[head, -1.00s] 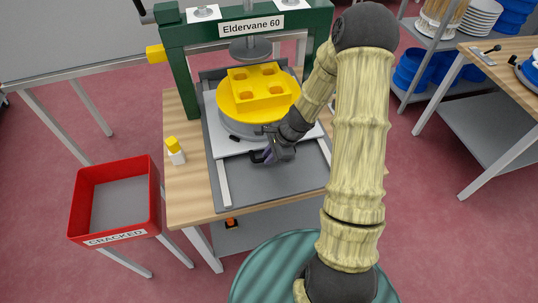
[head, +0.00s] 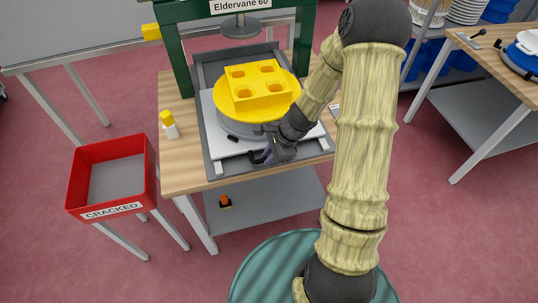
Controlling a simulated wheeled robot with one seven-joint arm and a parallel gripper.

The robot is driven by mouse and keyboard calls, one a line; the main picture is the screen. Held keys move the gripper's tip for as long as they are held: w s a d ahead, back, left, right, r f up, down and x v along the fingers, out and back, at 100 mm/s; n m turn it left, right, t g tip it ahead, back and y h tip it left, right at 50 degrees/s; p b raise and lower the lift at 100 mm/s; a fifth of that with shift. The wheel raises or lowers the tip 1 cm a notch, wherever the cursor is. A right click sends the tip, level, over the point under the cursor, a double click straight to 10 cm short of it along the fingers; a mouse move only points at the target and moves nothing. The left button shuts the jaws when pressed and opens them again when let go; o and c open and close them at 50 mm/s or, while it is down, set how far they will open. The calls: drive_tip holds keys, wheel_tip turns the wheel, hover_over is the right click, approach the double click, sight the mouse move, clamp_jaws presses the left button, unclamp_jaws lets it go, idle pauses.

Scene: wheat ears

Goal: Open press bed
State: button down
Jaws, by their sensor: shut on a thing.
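The press, with a green frame (head: 178,62) and a sign reading "Eldervane 60", stands on a wooden table. Its white sliding bed (head: 207,112) sits on grey rails (head: 209,165), near their front end and forward of the round press plate (head: 240,27). A yellow round mould with a square block (head: 257,85) rests on a grey disc on the bed. My gripper (head: 265,156) is at the front edge of the bed, shut on a dark handle (head: 257,157). The fingers are small and partly hidden by my wrist.
A red "CRACKED" bin (head: 110,180) stands left of the wooden table (head: 181,180). A white bottle with a yellow cap (head: 169,124) is on the table's left side. An orange-and-black item (head: 225,201) lies on the lower shelf (head: 260,200). Another table is at right.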

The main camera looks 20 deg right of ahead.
drive_tip(key=c, duration=1.4)
unclamp_jaws()
drive_tip(key=shift+r, duration=0.1)
drive_tip(key=p+v, duration=0.2)
drive_tip(key=v, duration=1.5)
drive_tip(key=shift+p, duration=0.3)
drive_tip(key=shift+r, duration=0.1)
drive_tip(key=s+a+r+n+h+p, duration=0.1)
drive_tip(key=s+a+r+n+h, duration=0.1)
drive_tip(key=n, duration=0.6)
drive_tip(key=s+a+r+n+h+p, duration=0.1)
drive_tip(key=s+a+n+h, duration=0.1)
drive_tip(key=s+a+n, duration=0.2)
drive_tip(key=shift+s+r+n+t+h, duration=0.35)
drive_tip(key=shift+s+n, duration=1.3)
drive_tip(key=shift+n, duration=1.05)
